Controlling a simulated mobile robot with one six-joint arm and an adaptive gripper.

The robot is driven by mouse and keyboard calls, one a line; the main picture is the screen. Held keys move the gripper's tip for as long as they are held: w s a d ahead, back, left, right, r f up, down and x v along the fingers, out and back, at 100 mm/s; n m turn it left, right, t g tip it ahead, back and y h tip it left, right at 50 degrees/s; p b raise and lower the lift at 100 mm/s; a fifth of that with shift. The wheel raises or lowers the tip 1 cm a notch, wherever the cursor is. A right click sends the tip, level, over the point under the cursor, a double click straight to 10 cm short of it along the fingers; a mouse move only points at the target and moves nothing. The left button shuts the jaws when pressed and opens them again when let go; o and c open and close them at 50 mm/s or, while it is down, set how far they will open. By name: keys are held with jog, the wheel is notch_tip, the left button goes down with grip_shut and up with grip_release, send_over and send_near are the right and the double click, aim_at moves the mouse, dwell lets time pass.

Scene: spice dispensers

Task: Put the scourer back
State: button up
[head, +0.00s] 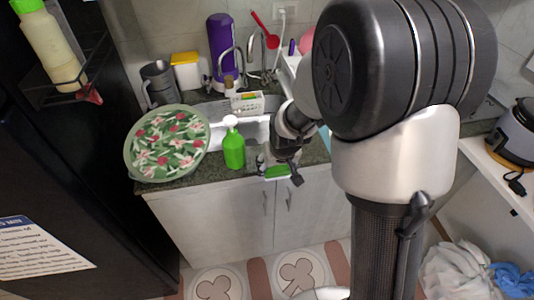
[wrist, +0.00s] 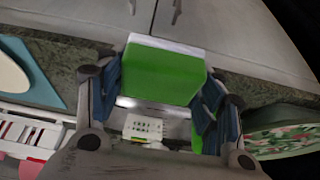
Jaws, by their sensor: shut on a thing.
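The scourer (wrist: 163,72) is a green block with a white layer along one side. In the wrist view it sits between the two blue-padded fingers of my gripper (wrist: 160,90), which is shut on it. In the head view my gripper (head: 283,163) is at the front edge of the counter, right of the green soap bottle, and a green strip of the scourer (head: 277,171) shows below it. A small white holder (head: 246,102) stands at the back of the sink (head: 257,132); it also shows in the wrist view (wrist: 143,127), beyond the scourer.
A green pump bottle (head: 233,150) stands at the sink's front. A round floral tray (head: 167,143) is on the counter to the left. A faucet (head: 252,55), a purple dispenser (head: 221,50) and a grey jug (head: 158,84) stand behind. My arm hides the counter's right part.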

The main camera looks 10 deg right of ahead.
jog(key=w+b, duration=0.1)
jog(key=w, duration=0.8)
jog(key=shift+w+a+f, duration=0.1)
jog(key=shift+w, duration=0.15)
jog(key=shift+f+b, duration=0.95)
jog(key=shift+f, duration=0.7)
jog(key=shift+f, duration=0.2)
jog(key=o, duration=1)
